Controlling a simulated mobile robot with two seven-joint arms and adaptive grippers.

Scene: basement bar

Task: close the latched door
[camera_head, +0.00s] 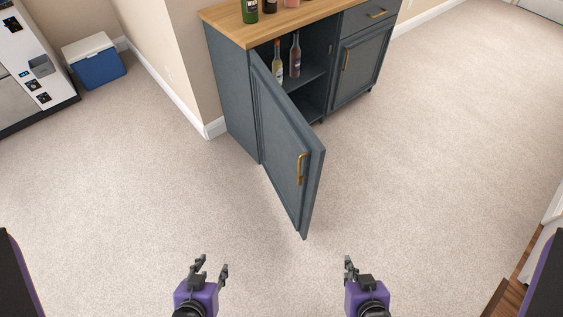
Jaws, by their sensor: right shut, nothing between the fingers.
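The blue-grey cabinet (237,110) stands at the top middle. Its left door (278,145) is swung wide open towards me, hinged on the cabinet's left side. The door has a brass handle (301,169) on its outer face, near its free edge. I cannot make out a latch. My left gripper (212,267) is open and empty, below and left of the door's free edge. My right gripper (348,265) is shut and empty, below and right of that edge. Neither gripper touches the door.
Bottles (278,62) stand on a shelf inside the open cabinet, and more bottles (249,10) stand on its wooden top (320,15). The cabinet's right door (358,66) is shut. A blue cooler (97,66) sits at the far left. The carpet around the open door is clear.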

